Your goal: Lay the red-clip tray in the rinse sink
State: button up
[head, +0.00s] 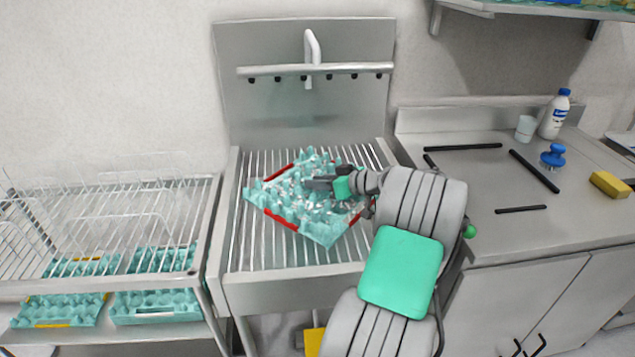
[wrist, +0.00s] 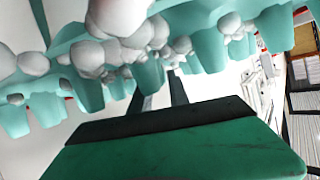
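The red-clip tray (head: 322,233) is a turquoise egg tray with red clips on its edges. It is over the barred sink (head: 240,225) in the head view, turned at an angle; I cannot tell whether it rests on the bars. Pale grey lumps cover much of its top. My gripper (head: 318,184) reaches across the tray from the right, its dark fingers overlapping the tray's middle. In the wrist view the tray's cups (wrist: 205,52) and pale lumps fill the top, close to the fingers. The tray partly hides the fingertips, so their grip is unclear.
A tap (head: 312,48) and a hooked rail stand behind the sink. A wire rack (head: 110,215) at left has turquoise trays with yellow clips below it. The right counter (head: 480,165) holds black bars, a cup, a bottle, a blue knob-shaped item and a yellow sponge (head: 609,184).

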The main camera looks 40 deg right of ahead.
jog(key=shift+o, duration=1.4)
jog(key=shift+r, duration=0.2)
jog(key=v, duration=1.2)
jog(key=shift+f, duration=0.1)
